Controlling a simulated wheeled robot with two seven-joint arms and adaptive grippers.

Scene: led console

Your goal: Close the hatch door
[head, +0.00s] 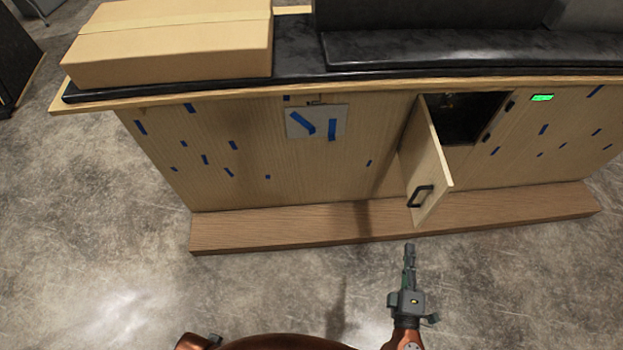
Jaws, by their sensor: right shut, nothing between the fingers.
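The hatch door (425,165) is a light wooden panel with a black handle (420,196) near its lower outer corner. It stands open, swung out from the wooden console toward me. The dark hatch opening (465,116) shows to the right of it. My right gripper (409,247) is shut and empty, pointing forward, below the door in the picture and apart from it. My left gripper is not clearly in view; only a small part of my left arm shows at the bottom edge.
The console front (250,150) carries several blue tape strips. A wooden plinth (300,228) runs along its foot. A cardboard box (170,45) sits on the black top at left. A green light (542,97) glows right of the opening. The concrete floor (130,290) in front is clear.

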